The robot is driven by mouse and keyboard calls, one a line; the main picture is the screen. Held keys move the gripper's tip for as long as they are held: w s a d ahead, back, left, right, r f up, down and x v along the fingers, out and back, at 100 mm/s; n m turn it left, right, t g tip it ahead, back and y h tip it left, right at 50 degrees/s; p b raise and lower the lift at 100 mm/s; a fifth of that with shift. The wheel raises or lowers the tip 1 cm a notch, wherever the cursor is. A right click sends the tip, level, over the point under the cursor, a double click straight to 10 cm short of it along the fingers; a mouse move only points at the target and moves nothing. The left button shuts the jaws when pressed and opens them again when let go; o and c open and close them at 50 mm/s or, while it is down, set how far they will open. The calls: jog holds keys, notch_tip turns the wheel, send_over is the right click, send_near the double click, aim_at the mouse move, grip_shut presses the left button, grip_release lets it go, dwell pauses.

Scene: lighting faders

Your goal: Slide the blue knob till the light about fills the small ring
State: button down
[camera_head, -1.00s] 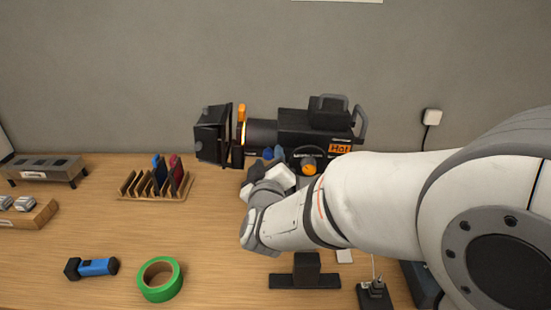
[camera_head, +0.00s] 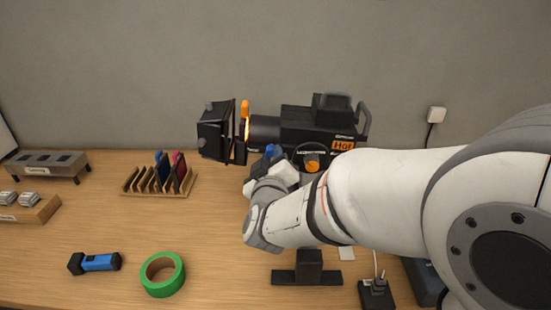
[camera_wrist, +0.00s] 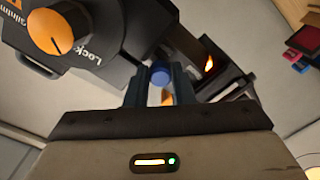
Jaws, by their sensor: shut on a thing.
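The blue knob (camera_wrist: 160,75) is between the two fingertips of my gripper (camera_wrist: 161,88) in the wrist view, and the gripper is shut on it. In the head view blue shows at the gripper's tip (camera_head: 272,153), below the black stage lamp (camera_head: 318,128); the fingers are mostly hidden there by my own wrist. The lamp lies along the back, its front to the left, with an orange glow at its front part. The light's spot and the small ring are not in view.
An orange dial (camera_wrist: 57,31) sits close to my gripper. A filter rack (camera_head: 158,193) stands left of the lamp. Green tape (camera_head: 162,275) and a blue flashlight (camera_head: 95,263) lie in front at left. A black stand (camera_head: 308,270) is below my arm.

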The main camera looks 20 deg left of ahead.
jog(key=shift+a, duration=0.25)
jog(key=c, duration=1.2)
grip_release()
jog(key=shift+c, duration=0.2)
jog(key=shift+s, duration=0.1)
jog(key=b+v, duration=0.1)
jog(key=v, duration=0.6)
jog(key=shift+s+d, duration=0.15)
jog(key=shift+s, duration=0.2)
